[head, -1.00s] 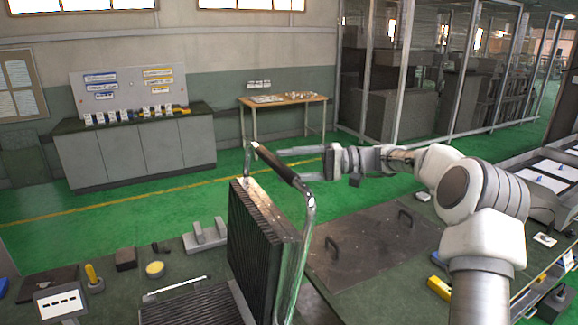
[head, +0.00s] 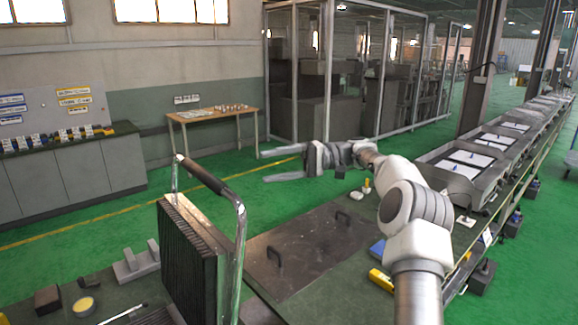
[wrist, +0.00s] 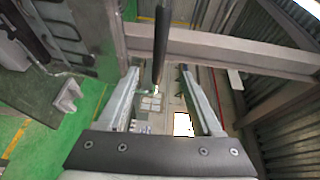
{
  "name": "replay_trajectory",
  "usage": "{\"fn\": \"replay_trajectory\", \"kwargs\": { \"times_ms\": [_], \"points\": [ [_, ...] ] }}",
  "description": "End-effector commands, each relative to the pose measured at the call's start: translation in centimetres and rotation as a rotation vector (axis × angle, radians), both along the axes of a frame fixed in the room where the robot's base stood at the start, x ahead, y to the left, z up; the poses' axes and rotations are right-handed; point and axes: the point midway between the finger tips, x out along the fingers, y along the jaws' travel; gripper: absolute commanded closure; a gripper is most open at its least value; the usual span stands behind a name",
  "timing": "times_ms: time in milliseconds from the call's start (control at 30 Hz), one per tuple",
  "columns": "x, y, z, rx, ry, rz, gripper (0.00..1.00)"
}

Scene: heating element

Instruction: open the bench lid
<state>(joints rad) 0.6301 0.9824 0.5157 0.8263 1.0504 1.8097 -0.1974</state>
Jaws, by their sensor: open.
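A black ribbed lid (head: 187,262) stands upright on the bench in the head view, at lower left of centre. A bent chrome handle frame (head: 240,240) rises from it, with a dark grip (head: 202,175) across its top. My gripper (head: 264,166) is open and empty, to the right of the grip and apart from it in the head view. In the wrist view, a dark bar (wrist: 161,42), likely the grip, shows between the open fingers (wrist: 159,72); its depth is unclear. A brown plate (head: 310,250) with two small handles lies flat on the bench.
A grey bracket (head: 137,262), a yellow round tin (head: 84,306) and a yellow tool (head: 381,280) lie on the bench. A wooden table (head: 213,113) and a grey cabinet (head: 80,175) stand behind. Green floor between is clear.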

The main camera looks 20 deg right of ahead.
Motion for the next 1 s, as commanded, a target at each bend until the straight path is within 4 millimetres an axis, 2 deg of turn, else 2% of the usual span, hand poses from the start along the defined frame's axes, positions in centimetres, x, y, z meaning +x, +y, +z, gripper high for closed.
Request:
{"fn": "replay_trajectory", "kwargs": {
  "times_ms": [67,200,400,867,1000],
  "points": [
    [0.0,-1.4,0.0,-0.001,-0.001,-0.003,0.33],
    [0.0,-2.7,0.2,0.000,0.000,-0.001,0.33],
    [0.0,-3.8,0.2,-0.001,0.000,-0.001,0.33],
    [0.0,-3.9,0.2,-0.001,0.001,-0.001,0.33],
    [-0.1,-3.2,0.2,-0.022,-0.003,0.001,0.33]
  ]
}}
